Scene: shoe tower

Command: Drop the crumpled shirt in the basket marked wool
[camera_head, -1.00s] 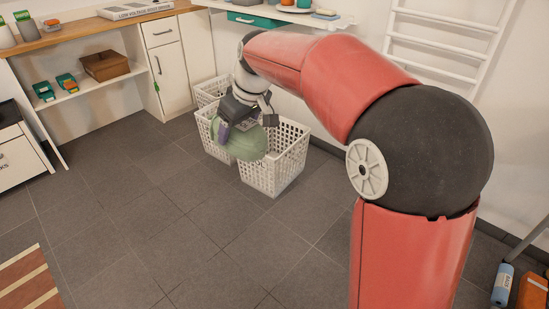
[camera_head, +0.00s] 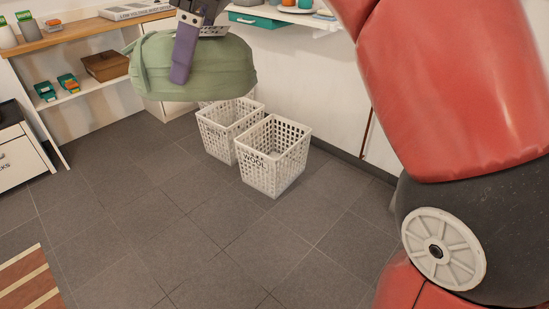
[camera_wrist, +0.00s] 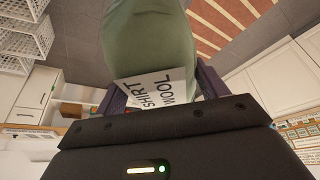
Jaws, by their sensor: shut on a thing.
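My gripper (camera_head: 184,62) is shut on the crumpled shirt (camera_head: 225,72), a pale green bundle held high above the floor at upper left. One purple finger lies across its near side. In the wrist view the shirt (camera_wrist: 150,35) hangs between the fingers, with a white tag (camera_wrist: 160,88) reading "WOOL SHIRT". The front white lattice basket (camera_head: 273,172) stands on the floor, below and right of the shirt; its dark lettering seems to read "WOOL". A second basket (camera_head: 222,138) stands just behind it to the left, its marking unreadable. A third is mostly hidden by the shirt.
A cabinet with a wooden top (camera_head: 90,35) and a shelf with a brown box (camera_head: 106,65) stands at left. A wall shelf (camera_head: 290,16) is above and behind the baskets. The tiled floor before the baskets is clear; a striped rug (camera_head: 30,280) lies at lower left.

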